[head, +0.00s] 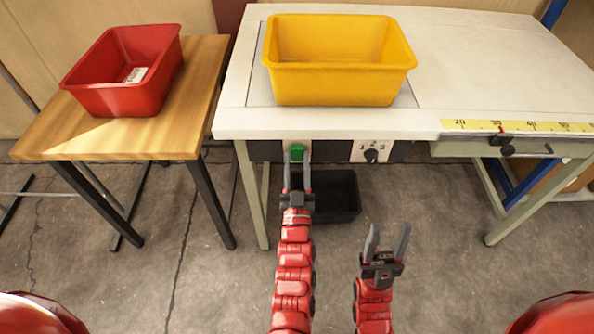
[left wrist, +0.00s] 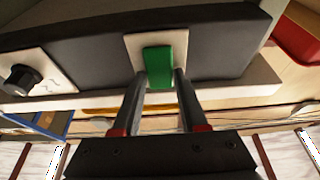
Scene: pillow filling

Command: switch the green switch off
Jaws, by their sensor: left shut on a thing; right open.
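The green switch (head: 297,152) sits on a pale plate on the dark panel under the white table's front edge. In the left wrist view the switch (left wrist: 158,66) is a green rocker, seen close up. My left gripper (head: 297,166) reaches up to it from below, its two fingers shut on the switch, one on each side. My right gripper (head: 387,238) is open and empty, in front of the table, lower and to the right of the switch.
A dial knob (head: 371,155) is right of the switch on the same panel. A yellow bin (head: 340,84) stands on the white table (head: 480,60). A red bin (head: 120,95) stands on a wooden table (head: 190,125) at left. A black bin (head: 340,195) is on the floor beneath.

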